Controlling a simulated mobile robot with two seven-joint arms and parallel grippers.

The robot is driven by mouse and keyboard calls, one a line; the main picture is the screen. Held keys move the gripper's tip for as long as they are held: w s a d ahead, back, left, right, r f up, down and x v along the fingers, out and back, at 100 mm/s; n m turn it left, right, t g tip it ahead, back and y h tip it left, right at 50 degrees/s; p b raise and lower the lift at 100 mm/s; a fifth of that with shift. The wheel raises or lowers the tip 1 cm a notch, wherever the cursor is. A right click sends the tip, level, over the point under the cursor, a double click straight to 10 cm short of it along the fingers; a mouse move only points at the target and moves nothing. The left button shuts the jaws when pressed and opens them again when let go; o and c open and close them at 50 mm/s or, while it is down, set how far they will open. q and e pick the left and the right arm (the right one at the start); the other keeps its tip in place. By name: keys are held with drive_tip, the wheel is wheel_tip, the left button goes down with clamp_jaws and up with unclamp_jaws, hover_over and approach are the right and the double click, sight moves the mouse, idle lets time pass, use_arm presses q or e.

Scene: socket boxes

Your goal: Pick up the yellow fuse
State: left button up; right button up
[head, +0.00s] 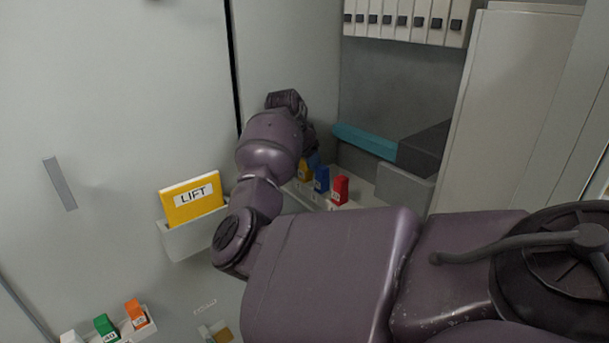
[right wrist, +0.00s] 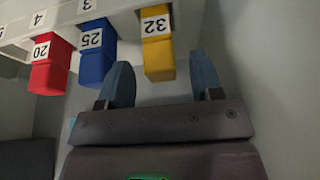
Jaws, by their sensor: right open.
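The yellow fuse (right wrist: 158,65), labelled 32, hangs from a pale numbered rack in the right wrist view. In the head view the yellow fuse (head: 305,171) shows partly, beside my right gripper (head: 313,157). In the right wrist view my right gripper (right wrist: 160,61) is open and empty. Its two blue fingers appear on either side of the fuse's end, with gaps on both sides. I cannot tell whether the fuse lies fully between them in depth. My left gripper is not in view.
A blue fuse (right wrist: 95,62), labelled 25, sits close beside my gripper's left finger. A red fuse (right wrist: 50,72), labelled 20, is beyond it. A holder with a yellow LIFT card (head: 190,200) is on the panel. A teal bar (head: 364,141) lies right of my gripper.

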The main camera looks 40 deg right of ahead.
drive_tip(key=x, duration=0.3)
drive_tip(key=shift+r, duration=0.1)
drive_tip(key=c, duration=1)
drive_tip(key=shift+o, duration=0.2)
drive_tip(key=shift+r, duration=0.1)
